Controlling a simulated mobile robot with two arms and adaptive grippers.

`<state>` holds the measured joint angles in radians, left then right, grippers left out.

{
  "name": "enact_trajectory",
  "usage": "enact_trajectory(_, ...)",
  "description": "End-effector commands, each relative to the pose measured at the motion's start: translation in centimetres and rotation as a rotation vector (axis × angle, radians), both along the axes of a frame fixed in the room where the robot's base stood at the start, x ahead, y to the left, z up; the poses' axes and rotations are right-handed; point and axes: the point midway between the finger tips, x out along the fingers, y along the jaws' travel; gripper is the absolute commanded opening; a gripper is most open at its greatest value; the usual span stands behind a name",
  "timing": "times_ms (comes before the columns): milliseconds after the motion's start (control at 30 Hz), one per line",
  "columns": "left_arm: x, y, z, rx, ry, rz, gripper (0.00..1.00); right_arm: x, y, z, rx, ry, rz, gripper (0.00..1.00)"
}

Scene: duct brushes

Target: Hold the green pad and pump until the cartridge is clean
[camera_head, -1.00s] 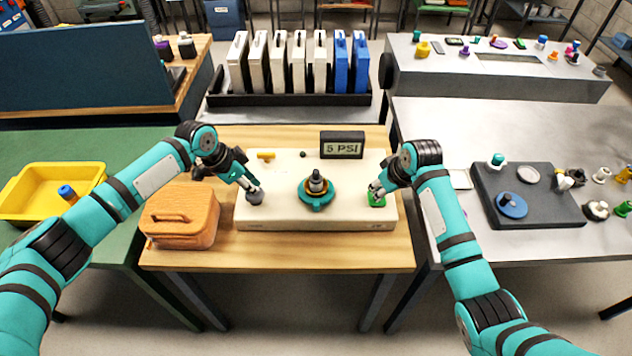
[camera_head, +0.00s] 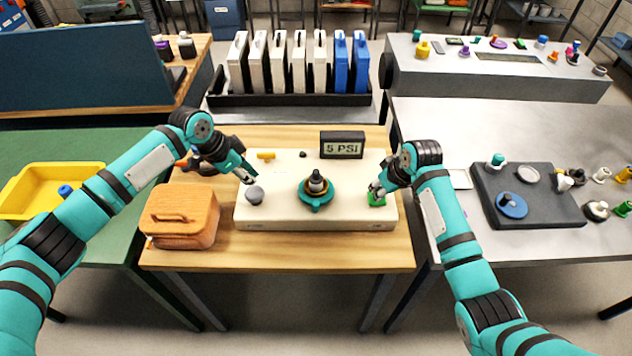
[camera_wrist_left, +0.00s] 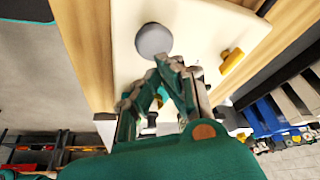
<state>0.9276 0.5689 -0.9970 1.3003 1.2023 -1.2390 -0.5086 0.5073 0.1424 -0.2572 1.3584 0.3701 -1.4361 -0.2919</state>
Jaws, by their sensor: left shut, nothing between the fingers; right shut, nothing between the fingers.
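The green pad (camera_head: 376,199) is on the right end of the cream base unit (camera_head: 290,222). My right gripper (camera_head: 374,190) is shut with its fingertips at the pad, seemingly touching it from above. A grey round knob (camera_head: 254,195) stands on the left end of the unit and also shows in the left wrist view (camera_wrist_left: 153,40). My left gripper (camera_head: 247,179) is shut and empty, just behind and above the grey knob, apart from it. The cartridge (camera_head: 316,184), dark with an orange band, stands upright in a teal holder (camera_head: 316,203) mid-unit. The display (camera_head: 342,145) reads 5 PSI.
An orange-brown case (camera_head: 181,216) sits left of the unit. A yellow tab (camera_head: 266,155) is at the unit's back left. A yellow tray (camera_head: 50,185) lies on the green table. A dark tray (camera_head: 545,215) with parts is on the right table. The front wood strip is clear.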

Motion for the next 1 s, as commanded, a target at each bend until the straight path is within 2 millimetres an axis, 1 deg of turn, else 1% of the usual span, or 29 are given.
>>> enact_trajectory(33, 0.0, 0.0, 0.6, 0.000, -0.002, -0.001, 0.00, 0.0, 0.0, -0.1, -0.001, 0.001, 0.000, 0.00)
enact_trajectory(300, 0.0, -0.1, 3.3, -0.001, -0.002, -0.001, 0.00, 0.0, 0.0, -0.1, -0.001, 0.002, 0.000, 0.00)
enact_trajectory(433, 0.0, -0.1, 4.2, -0.001, -0.001, 0.000, 0.00, 0.0, 0.0, -0.1, -0.001, 0.002, 0.000, 0.00)
enact_trajectory(567, 0.0, 0.0, 4.6, -0.002, 0.001, 0.001, 0.00, 0.0, 0.0, -0.1, -0.001, 0.002, 0.000, 0.00)
enact_trajectory(800, 0.0, 0.0, 4.6, 0.000, 0.001, 0.000, 0.00, 0.0, 0.0, 0.0, -0.001, 0.001, 0.000, 0.00)
enact_trajectory(867, 0.0, 0.0, 4.6, 0.000, 0.001, 0.000, 0.00, 0.0, 0.0, 0.2, -0.001, 0.001, 0.000, 0.00)
enact_trajectory(1000, 0.0, 0.0, 4.5, 0.000, 0.001, 0.000, 0.00, 0.0, 0.0, 1.5, 0.000, -0.001, 0.000, 0.00)
